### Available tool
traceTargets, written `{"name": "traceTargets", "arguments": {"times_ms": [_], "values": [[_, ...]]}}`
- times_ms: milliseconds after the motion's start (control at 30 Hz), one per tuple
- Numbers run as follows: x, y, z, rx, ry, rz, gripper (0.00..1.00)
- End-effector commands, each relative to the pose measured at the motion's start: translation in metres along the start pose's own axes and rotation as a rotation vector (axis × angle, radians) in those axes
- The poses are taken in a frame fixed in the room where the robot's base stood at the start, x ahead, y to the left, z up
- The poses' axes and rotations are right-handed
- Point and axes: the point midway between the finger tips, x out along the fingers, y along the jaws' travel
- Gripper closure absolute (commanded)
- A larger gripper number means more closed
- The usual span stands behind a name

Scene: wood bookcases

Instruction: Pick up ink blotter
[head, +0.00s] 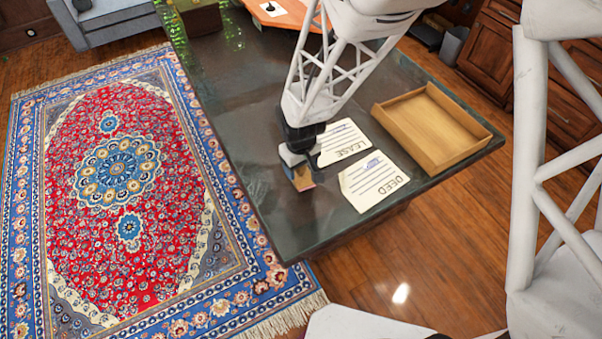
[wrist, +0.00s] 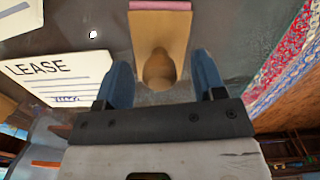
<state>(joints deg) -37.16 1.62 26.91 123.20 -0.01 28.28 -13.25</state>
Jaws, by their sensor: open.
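The ink blotter (head: 302,181) is a small tan wooden block with a pink end, lying on the dark table near its front left edge. In the wrist view the ink blotter (wrist: 158,28) shows a rounded wooden knob at its near end. My gripper (head: 300,163) is directly over the blotter in the head view and hides part of it. In the wrist view my gripper (wrist: 161,64) is open, with its two blue fingers on either side of the knob. I see a gap between each finger and the knob.
The LEASE paper (head: 343,141) and the DEED paper (head: 375,181) lie just right of my gripper. An empty wooden tray (head: 430,125) sits farther right on the table (head: 240,110). The table's left part is bare, beside a red and blue rug (head: 120,190) on the floor.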

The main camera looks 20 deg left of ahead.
Motion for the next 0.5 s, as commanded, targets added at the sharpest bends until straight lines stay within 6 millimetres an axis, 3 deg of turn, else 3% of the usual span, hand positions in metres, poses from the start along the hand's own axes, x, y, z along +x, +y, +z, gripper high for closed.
{"name": "traceTargets", "arguments": {"times_ms": [100,433,500], "values": [[-0.0001,0.0,0.0,0.0,0.0,0.0,0.4],[-0.0001,0.0,0.0,0.0,0.0,0.0,0.9],[-0.0003,0.0,-0.0001,0.0,0.0,0.0,0.95]]}}
